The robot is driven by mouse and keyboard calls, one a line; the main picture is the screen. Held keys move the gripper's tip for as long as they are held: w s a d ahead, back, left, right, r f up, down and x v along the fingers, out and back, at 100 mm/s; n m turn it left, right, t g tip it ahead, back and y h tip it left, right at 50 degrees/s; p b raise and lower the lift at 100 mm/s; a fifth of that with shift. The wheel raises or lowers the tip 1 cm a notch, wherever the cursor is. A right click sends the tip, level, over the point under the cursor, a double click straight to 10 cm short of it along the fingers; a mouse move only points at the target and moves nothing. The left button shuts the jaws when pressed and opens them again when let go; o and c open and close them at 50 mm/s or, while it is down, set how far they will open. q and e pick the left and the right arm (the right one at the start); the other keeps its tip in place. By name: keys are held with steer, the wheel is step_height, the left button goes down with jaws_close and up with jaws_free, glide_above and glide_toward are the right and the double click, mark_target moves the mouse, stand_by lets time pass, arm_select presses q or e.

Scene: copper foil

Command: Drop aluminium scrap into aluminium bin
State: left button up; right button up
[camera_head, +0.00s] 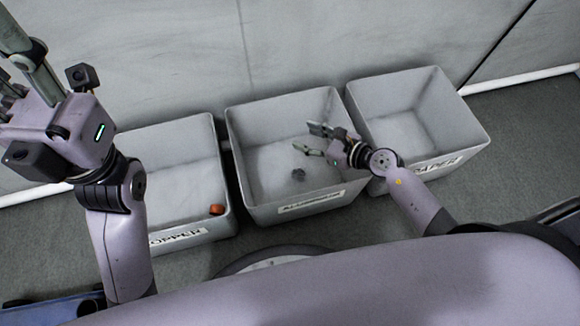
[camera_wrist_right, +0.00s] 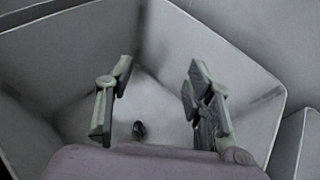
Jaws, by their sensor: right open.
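The aluminium bin (camera_head: 266,214) is the middle of three light grey bins, with a hard-to-read label on its front. A small dark grey scrap lump (camera_head: 298,174) lies on its floor; it also shows in the right wrist view (camera_wrist_right: 139,130). My right gripper (camera_head: 308,138) is over the right part of this bin. Its fingers are apart and empty; in the right wrist view the gripper (camera_wrist_right: 158,105) has the lump showing below, between the fingers. My left gripper (camera_head: 18,72) is raised at the far left, its fingers partly cut off by the frame edge.
The copper bin (camera_head: 180,235) stands to the left, with a small orange-brown piece (camera_head: 217,209) inside. The paper bin (camera_head: 478,140) stands to the right and looks empty. A grey wall (camera_head: 190,50) runs behind the bins. Grey floor shows at the right.

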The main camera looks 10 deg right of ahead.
steer(key=v, duration=1)
steer(key=shift+d, duration=0.1)
